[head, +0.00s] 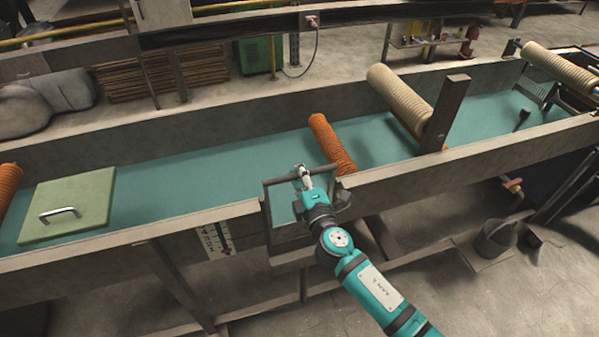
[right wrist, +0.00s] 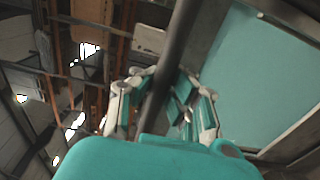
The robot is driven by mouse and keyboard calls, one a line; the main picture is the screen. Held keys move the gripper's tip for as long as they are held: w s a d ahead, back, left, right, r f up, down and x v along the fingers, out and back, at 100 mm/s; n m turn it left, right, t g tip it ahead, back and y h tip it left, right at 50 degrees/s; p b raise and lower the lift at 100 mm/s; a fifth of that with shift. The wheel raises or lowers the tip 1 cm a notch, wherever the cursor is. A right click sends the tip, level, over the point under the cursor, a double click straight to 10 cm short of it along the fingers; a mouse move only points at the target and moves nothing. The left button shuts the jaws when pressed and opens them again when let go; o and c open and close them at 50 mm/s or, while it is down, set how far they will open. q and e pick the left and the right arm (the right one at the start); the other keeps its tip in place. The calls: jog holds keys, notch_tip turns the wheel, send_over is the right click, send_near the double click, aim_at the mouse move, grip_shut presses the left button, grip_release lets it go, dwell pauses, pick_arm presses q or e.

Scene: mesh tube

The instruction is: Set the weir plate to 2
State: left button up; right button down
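The weir plate (head: 283,207) sits at a gap in the near wall of the teal-lined trough, with a dark bar handle across its top. A white scale plate (head: 214,240) with dark marks is fixed to the wall left of it; its figures are too small to read. My right gripper (head: 303,172) is at the handle bar from the front. In the right wrist view the bar (right wrist: 180,45) passes between the fingers (right wrist: 165,88), whose tips close in on both sides of it. The gripper hides part of the bar. My left gripper is out of view.
An orange roller (head: 331,143) lies across the trough just behind the weir, and a beige roller (head: 398,99) lies further right with an upright post (head: 445,112). A green lid (head: 70,205) lies at the left. A bucket (head: 496,238) stands at the lower right.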

jog(key=shift+s+f, duration=0.1)
jog(key=c, duration=1.5)
grip_release()
jog(key=shift+s+d+r, duration=0.15)
jog(key=shift+s+r, duration=0.15)
jog(key=shift+o, duration=1.3)
jog(key=shift+w, duration=0.15)
jog(key=shift+f, duration=0.1)
jog(key=v, duration=1.2)
